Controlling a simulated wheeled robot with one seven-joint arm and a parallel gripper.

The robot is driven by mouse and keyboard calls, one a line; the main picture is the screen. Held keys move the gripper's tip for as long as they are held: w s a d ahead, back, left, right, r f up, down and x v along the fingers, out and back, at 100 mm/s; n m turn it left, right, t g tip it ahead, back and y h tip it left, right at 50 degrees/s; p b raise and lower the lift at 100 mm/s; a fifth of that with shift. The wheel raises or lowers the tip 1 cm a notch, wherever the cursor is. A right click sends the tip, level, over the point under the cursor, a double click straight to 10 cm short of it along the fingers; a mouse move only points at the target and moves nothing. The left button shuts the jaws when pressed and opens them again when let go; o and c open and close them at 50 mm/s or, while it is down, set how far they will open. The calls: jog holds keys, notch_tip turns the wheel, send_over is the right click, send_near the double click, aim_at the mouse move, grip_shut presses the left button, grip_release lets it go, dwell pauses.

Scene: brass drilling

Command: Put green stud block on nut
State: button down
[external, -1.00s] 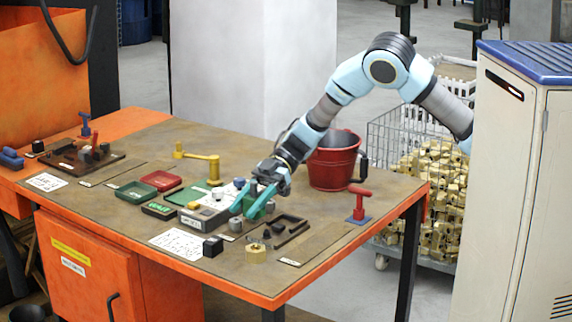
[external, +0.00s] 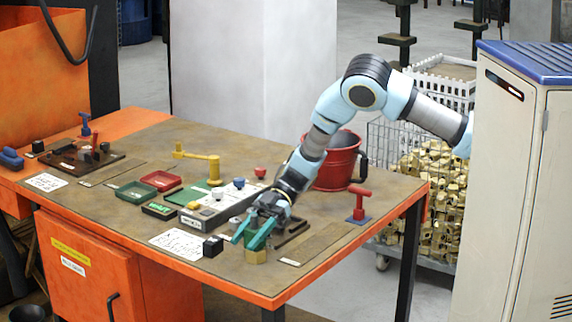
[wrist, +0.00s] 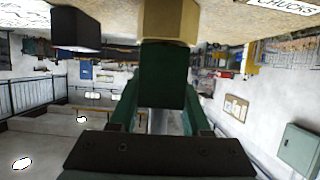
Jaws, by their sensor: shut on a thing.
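My gripper (external: 248,241) is shut on the green stud block, with its teal fingers pointing down near the table's front edge. The green block (wrist: 163,76) shows between the fingers in the wrist view. In the external view the fingers partly hide it. The brass nut (external: 256,257) sits on the table just below the gripper. It also shows in the wrist view (wrist: 168,21), against the far end of the block. The block appears lined up above the nut; I cannot tell whether they touch.
A black block (external: 213,246) stands to the left of the nut. A dark frame (external: 292,230) lies behind and right. A grey box with knobs (external: 207,215), a red bucket (external: 336,162) and a red clamp (external: 358,205) stand farther back.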

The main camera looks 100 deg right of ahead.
jog(key=shift+f, duration=0.1)
jog(key=shift+c, duration=1.8)
grip_release()
